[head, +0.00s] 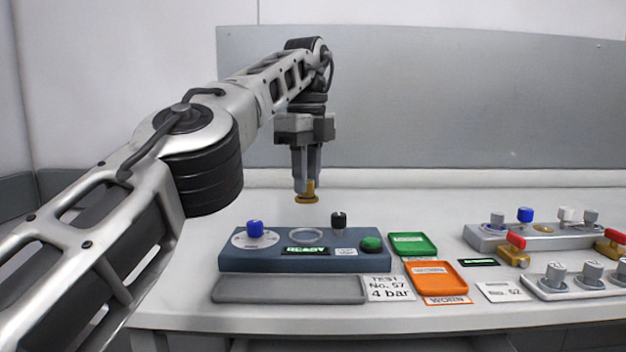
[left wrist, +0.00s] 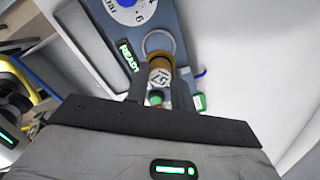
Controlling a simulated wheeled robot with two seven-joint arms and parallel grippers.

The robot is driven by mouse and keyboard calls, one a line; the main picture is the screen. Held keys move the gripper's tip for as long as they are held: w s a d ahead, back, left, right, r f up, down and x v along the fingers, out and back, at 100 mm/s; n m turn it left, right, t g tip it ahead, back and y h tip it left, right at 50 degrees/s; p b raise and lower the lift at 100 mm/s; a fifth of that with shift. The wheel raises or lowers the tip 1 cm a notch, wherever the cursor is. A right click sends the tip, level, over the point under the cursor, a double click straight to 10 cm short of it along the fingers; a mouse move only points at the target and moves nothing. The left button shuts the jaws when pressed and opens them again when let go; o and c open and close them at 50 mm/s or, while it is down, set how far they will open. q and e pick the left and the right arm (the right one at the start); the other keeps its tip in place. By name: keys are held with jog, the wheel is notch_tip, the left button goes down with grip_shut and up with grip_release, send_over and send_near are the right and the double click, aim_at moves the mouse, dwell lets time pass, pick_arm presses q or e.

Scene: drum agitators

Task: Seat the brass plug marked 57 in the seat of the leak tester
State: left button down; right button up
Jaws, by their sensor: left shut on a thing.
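My left gripper (head: 306,188) is shut on a brass plug (head: 306,198) and holds it in the air above the leak tester. In the left wrist view the plug (left wrist: 160,76) shows a round marked face between the fingers; the marking looks like 57. The leak tester (head: 275,259) is a dark blue box with a blue knob, a black knob, a green button and a display reading READY. Its seat (head: 307,235) is a pale ring in the top, empty, below the plug; it also shows in the left wrist view (left wrist: 146,37). My right gripper is not in view.
A grey tray (head: 290,290) lies before the tester, beside a card (head: 388,289) reading "TEST No. 57 4 bar". Green (head: 413,252) and orange (head: 430,290) trays lie to the right. Further right stand a grey fixture (head: 482,238) with knobs and a rack (head: 540,290) of several plugs.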

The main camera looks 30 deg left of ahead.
aim_at(307, 197)
pick_arm(q)
jog(key=shift+s+r+n, duration=0.1)
jog(key=shift+r+n, duration=0.05)
jog(key=shift+n, duration=0.25)
jog(key=shift+f+b, duration=0.7)
jog(key=shift+b, duration=0.05)
jog(key=shift+f+b, duration=1.45)
jog(key=shift+f, duration=0.05)
jog(key=shift+f+b, duration=0.65)
jog(key=shift+b, duration=0.05)
jog(key=shift+f, duration=0.1)
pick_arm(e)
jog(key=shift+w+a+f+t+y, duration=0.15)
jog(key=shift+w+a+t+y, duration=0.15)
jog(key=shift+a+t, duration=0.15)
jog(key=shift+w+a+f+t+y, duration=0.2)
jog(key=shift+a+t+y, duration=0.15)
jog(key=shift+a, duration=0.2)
pick_arm(q)
jog(key=shift+a+f+b, duration=0.1)
jog(key=shift+f+b, duration=0.3)
jog(key=shift+b, duration=0.2)
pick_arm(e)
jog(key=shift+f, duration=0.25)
